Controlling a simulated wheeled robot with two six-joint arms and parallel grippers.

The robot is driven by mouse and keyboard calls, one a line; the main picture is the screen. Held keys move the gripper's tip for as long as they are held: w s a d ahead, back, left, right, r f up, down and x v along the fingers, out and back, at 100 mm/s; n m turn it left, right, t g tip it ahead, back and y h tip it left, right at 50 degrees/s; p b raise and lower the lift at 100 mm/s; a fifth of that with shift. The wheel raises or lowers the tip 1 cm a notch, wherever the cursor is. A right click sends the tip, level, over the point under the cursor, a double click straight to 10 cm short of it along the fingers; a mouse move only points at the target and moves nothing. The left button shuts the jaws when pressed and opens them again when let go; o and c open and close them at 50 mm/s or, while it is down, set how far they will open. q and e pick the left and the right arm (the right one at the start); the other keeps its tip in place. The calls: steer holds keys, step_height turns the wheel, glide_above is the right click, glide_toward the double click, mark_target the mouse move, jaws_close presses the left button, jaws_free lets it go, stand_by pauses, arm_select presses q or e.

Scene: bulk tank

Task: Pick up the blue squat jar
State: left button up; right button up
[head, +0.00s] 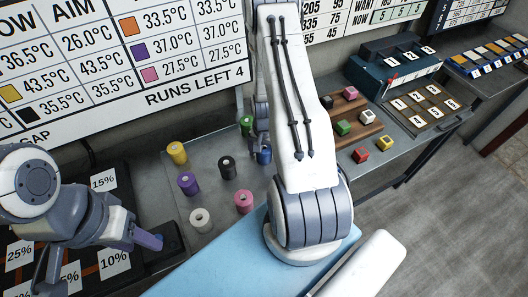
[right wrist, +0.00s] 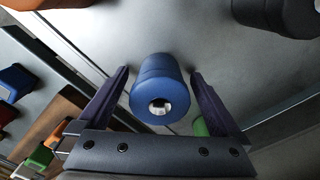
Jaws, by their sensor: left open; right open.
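The blue squat jar (right wrist: 158,82) stands between the two fingers of my right gripper (right wrist: 158,73) in the right wrist view, with a gap visible on each side. The gripper is open and holds nothing. In the head view the blue jar (head: 264,157) is mostly hidden by my right arm, and my right gripper (head: 260,142) shows only in part beside it. My left gripper (head: 100,258) is open and empty at the lower left, over the dark board with percent labels.
Around the blue jar stand yellow (head: 177,153), purple (head: 188,184), black (head: 227,168), white (head: 201,220), pink (head: 243,202) and green (head: 246,125) jars on the grey surface. A wooden rack (head: 357,130) with coloured cubes lies to the right. A wall board rises behind.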

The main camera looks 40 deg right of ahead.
steer(key=c, duration=1.5)
steer(key=shift+c, duration=0.3)
steer(key=shift+r, duration=0.15)
